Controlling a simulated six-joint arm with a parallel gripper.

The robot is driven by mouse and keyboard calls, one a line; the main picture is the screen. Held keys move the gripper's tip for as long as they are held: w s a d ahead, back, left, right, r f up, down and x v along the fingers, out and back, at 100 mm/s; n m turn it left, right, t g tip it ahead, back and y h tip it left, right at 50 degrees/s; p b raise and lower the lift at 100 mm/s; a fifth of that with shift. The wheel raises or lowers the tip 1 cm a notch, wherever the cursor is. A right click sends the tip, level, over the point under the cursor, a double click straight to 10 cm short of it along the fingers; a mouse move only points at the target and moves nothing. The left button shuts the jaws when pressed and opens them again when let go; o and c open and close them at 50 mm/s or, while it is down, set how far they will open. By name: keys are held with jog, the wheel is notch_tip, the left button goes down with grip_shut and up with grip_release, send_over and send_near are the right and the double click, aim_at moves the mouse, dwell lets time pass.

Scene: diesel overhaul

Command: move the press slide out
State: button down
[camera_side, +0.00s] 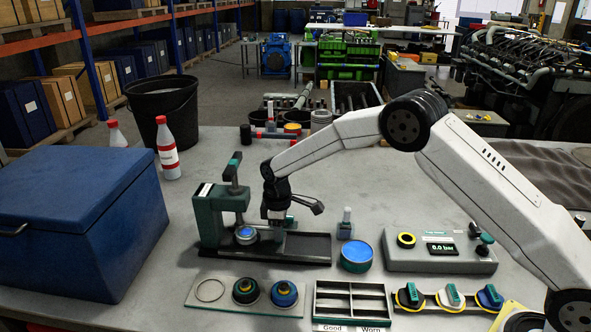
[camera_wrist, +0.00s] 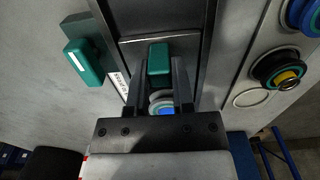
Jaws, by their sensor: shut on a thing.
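The bench press (camera_side: 213,215) is dark green and stands left of the middle of the bench, with a green-handled lever (camera_side: 235,160) on top. Its dark slide rail (camera_side: 310,247) runs to the right along the bench. A small round part with a blue top (camera_side: 245,232) sits at the press end of the rail; it shows between my fingers in the wrist view (camera_wrist: 166,110). My gripper (camera_side: 270,225) points down over the rail beside the press. In the wrist view, its fingers (camera_wrist: 168,75) are shut on the slide's green grip (camera_wrist: 158,60). The side view mostly hides this grip.
A blue-lidded tin (camera_side: 356,257) and a small bottle (camera_side: 345,225) stand right of the rail. A pressure box (camera_side: 440,250) reads 0.0 bar. A plate (camera_side: 215,305) with round parts and a Good/Worn tray (camera_side: 351,313) lie in front. A large blue box (camera_side: 80,215) is left.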

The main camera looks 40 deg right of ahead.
jog(key=shift+s+d, duration=1.1)
jog(key=shift+d, duration=0.1)
jog(key=shift+s+d, duration=1.5)
jog(key=shift+s, duration=0.05)
jog(key=shift+s+d, duration=1.3)
jog(key=c, duration=0.5)
grip_release()
jog(key=shift+r, duration=2.8)
